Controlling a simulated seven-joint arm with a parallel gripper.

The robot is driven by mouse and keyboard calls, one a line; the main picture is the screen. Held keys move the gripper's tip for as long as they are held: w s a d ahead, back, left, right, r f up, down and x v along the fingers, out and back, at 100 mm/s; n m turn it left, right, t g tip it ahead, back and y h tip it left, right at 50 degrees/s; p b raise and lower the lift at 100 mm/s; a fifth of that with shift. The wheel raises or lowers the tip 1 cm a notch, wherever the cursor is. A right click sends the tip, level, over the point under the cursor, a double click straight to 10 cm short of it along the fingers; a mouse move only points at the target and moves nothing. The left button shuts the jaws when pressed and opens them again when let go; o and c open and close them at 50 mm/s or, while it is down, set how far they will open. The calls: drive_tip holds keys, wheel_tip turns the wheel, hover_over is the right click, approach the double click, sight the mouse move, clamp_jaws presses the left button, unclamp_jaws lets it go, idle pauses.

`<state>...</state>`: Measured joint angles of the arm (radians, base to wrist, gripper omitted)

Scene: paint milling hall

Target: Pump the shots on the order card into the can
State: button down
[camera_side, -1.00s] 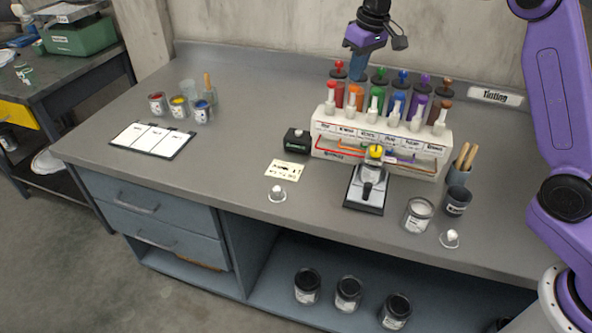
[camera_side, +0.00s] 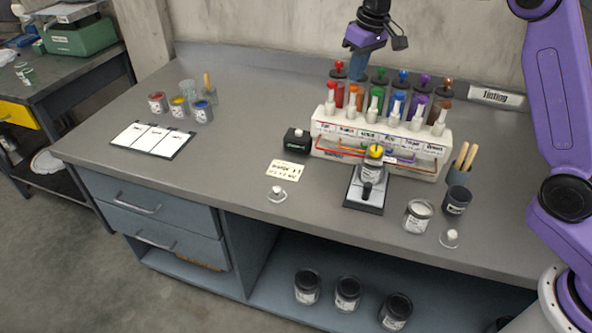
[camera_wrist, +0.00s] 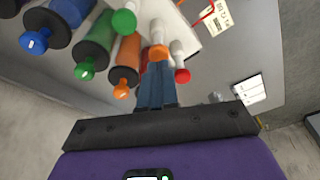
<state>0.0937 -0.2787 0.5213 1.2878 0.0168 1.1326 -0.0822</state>
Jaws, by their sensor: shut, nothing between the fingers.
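My gripper (camera_side: 357,72) is shut and empty, blue fingers pointing down by the red end of the dispenser (camera_side: 385,152). In the wrist view the fingers (camera_wrist: 157,66) cover the place beside the orange-knobbed cylinder (camera_wrist: 127,52); contact cannot be told. Behind the dispenser stands a row of cylinders with coloured knobs: red (camera_side: 339,65), orange, green (camera_side: 380,71), blue (camera_side: 402,75), purple and brown. White nozzles with coloured parts stand in front.
A small black box (camera_side: 297,141) stands left of the dispenser. Paint pots (camera_side: 179,106) and a white chart (camera_side: 152,138) are left. The middle-left bench is clear.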

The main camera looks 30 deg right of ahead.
sight(354, 86)
drive_tip(key=shift+f, duration=0.15)
drive_tip(key=shift+s+x, duration=0.15)
drive_tip(key=shift+x, duration=0.65)
drive_tip(key=shift+s+x, duration=0.15)
drive_tip(key=shift+x, duration=0.6)
drive_tip(key=shift+d+f, duration=0.1)
drive_tip(key=shift+w+v, duration=0.2)
drive_tip(key=shift+v, duration=0.65)
drive_tip(key=shift+w+v, duration=0.15)
drive_tip(key=shift+v, duration=0.7)
drive_tip(key=shift+w+v, duration=0.2)
drive_tip(key=shift+v, duration=0.65)
drive_tip(key=shift+w+v, duration=0.15)
drive_tip(key=shift+v, duration=0.7)
drive_tip(key=shift+w+v, duration=0.2)
drive_tip(key=shift+v, duration=0.65)
drive_tip(key=shift+s+a, duration=0.1)
drive_tip(key=shift+a, duration=0.2)
